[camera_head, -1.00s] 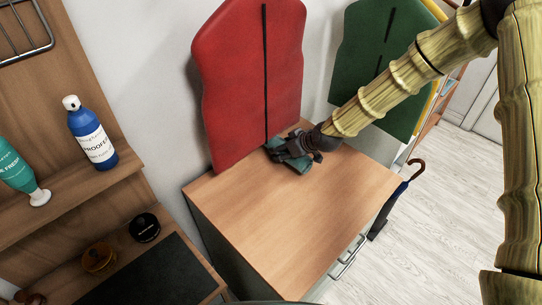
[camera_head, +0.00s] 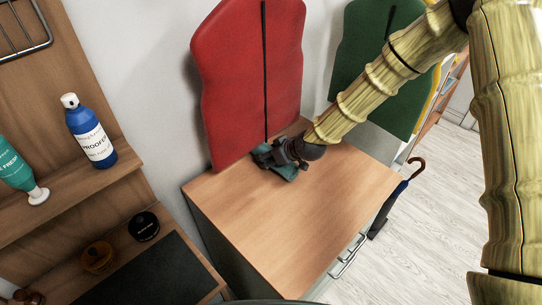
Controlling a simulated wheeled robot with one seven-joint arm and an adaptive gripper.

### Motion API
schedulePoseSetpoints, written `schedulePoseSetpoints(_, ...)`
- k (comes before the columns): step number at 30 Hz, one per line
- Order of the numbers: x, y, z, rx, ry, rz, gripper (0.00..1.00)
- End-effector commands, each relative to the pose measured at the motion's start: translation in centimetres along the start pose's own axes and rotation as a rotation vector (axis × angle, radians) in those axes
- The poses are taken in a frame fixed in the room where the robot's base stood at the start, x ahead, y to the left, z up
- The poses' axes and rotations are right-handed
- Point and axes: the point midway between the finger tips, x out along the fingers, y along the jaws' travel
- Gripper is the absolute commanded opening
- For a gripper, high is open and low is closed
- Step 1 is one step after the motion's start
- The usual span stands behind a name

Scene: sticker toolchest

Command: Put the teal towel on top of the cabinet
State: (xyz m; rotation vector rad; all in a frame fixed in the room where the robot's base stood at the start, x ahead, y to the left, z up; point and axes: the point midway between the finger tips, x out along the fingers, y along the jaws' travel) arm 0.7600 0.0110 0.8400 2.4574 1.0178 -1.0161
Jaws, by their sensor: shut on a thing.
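The teal towel (camera_head: 286,170) is at the back of the cabinet (camera_head: 265,222), over its wooden top and close to the red panel. My gripper (camera_head: 275,156) is shut on the towel and hides much of it. The towel looks low at the wooden top, but I cannot tell whether it touches it. The cabinet has grey sides and drawer handles at its front right.
A red panel (camera_head: 248,80) and a green panel (camera_head: 375,60) stand against the wall behind. A shelf at left holds a blue bottle (camera_head: 91,132), a teal bottle (camera_head: 18,171) and round tins. An umbrella (camera_head: 391,205) stands right of the cabinet. The cabinet top's front is clear.

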Motion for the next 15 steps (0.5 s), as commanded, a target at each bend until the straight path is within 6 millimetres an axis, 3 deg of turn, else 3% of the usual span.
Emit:
schedulePoseSetpoints(4,0.30,-0.01,0.27,0.000,0.000,0.000,0.26)
schedulePoseSetpoints(5,0.22,0.00,0.22,0.000,0.000,0.000,0.64)
schedulePoseSetpoints(7,0.20,0.02,0.23,0.000,0.000,0.000,0.77)
schedulePoseSetpoints(15,0.20,-0.01,0.23,0.000,0.000,0.000,0.80)
